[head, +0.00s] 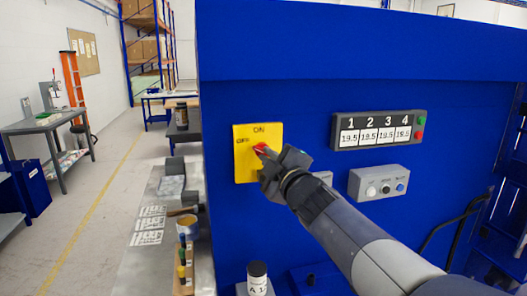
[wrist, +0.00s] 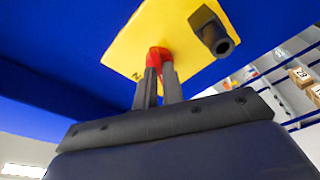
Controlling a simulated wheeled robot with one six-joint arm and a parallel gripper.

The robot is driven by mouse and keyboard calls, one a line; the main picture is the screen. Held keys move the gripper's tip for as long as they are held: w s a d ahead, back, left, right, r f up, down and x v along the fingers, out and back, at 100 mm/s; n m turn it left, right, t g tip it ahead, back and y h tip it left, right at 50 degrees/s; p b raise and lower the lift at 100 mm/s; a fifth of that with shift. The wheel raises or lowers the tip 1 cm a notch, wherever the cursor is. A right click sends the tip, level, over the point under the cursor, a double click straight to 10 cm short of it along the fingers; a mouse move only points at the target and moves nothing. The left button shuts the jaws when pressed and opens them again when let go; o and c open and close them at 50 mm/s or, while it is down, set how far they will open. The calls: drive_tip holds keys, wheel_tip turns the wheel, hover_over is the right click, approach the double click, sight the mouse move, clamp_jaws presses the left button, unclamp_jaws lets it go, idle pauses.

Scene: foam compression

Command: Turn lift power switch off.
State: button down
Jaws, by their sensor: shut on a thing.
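The lift power switch is a red knob (head: 260,148) on a yellow plate (head: 243,170) fixed to the blue machine wall. The plate reads "ON" at the top and a partly legible "OFF" at the left. My gripper (head: 268,154) reaches it from the lower right and is shut on the red knob. In the wrist view the two dark fingers (wrist: 158,72) close around the red knob (wrist: 157,56) in front of the yellow plate (wrist: 125,55). A dark cylindrical part (wrist: 213,32) sticks out from the plate beside it. The knob's exact angle is mostly hidden by the fingers.
A grey display (head: 378,130) with numbers 1 to 4 and a grey button box (head: 379,184) are on the wall to the right. A bench (head: 130,255) with bottles and a cup stands lower left. The aisle at the far left is open floor.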

drive_tip(key=n+p, duration=0.1)
drive_tip(key=n, duration=0.2)
drive_tip(key=shift+r+n+g+p, duration=0.3)
drive_tip(key=shift+n+g+p, duration=0.05)
drive_tip(key=shift+n+g, duration=0.05)
drive_tip(key=shift+f+n+g+p, duration=0.1)
drive_tip(key=shift+n+g+p, duration=0.25)
drive_tip(key=shift+n, duration=0.85)
drive_tip(key=c, duration=0.8)
unclamp_jaws()
drive_tip(key=shift+o, duration=0.2)
drive_tip(key=a+v, duration=0.1)
drive_tip(key=v, duration=0.6)
drive_tip(key=shift+s, duration=0.25)
drive_tip(key=shift+a+f, duration=0.1)
drive_tip(key=shift+a, duration=0.05)
